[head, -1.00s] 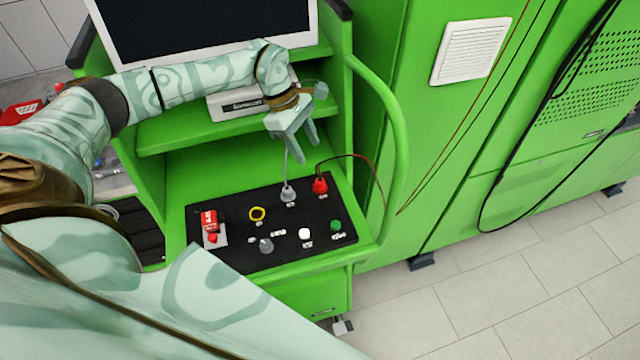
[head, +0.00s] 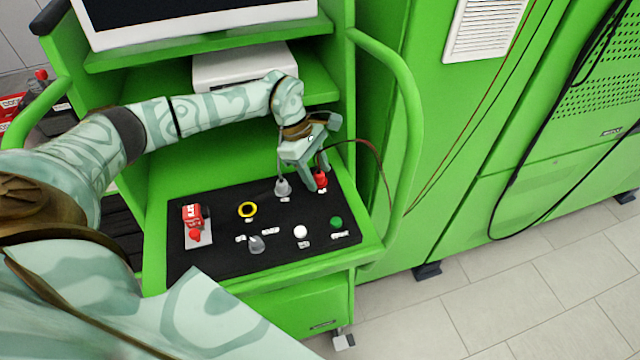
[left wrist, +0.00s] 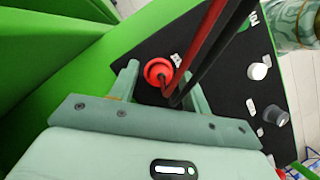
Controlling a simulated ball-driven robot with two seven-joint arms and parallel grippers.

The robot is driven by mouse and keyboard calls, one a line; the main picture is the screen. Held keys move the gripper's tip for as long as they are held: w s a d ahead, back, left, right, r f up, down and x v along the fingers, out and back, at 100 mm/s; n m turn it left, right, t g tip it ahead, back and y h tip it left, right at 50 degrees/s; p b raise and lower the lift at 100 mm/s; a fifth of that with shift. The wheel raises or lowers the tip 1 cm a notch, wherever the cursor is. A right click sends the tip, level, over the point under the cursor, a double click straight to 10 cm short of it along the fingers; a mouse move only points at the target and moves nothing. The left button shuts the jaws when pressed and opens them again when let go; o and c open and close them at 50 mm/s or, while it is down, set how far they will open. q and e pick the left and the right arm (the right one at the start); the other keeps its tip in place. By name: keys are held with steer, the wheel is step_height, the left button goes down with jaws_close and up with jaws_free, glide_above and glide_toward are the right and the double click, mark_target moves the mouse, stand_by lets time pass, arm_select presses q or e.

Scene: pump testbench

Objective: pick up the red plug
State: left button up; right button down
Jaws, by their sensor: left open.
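The red plug (head: 320,180) stands in the back right of the black control panel (head: 215,260), with a dark red cable running from it. In the left wrist view the red plug (left wrist: 158,70) sits between the two fingertips. My left gripper (head: 311,178) is open and reaches down around the plug, with nothing gripped. In the head view its fingers partly hide the plug. I cannot tell whether a finger touches it. My right gripper is in neither view.
A green handle rail (head: 411,130) curves up at the right.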

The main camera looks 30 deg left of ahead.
arm_select(q)
steer(key=shift+d, duration=0.1)
steer(key=c, duration=0.9)
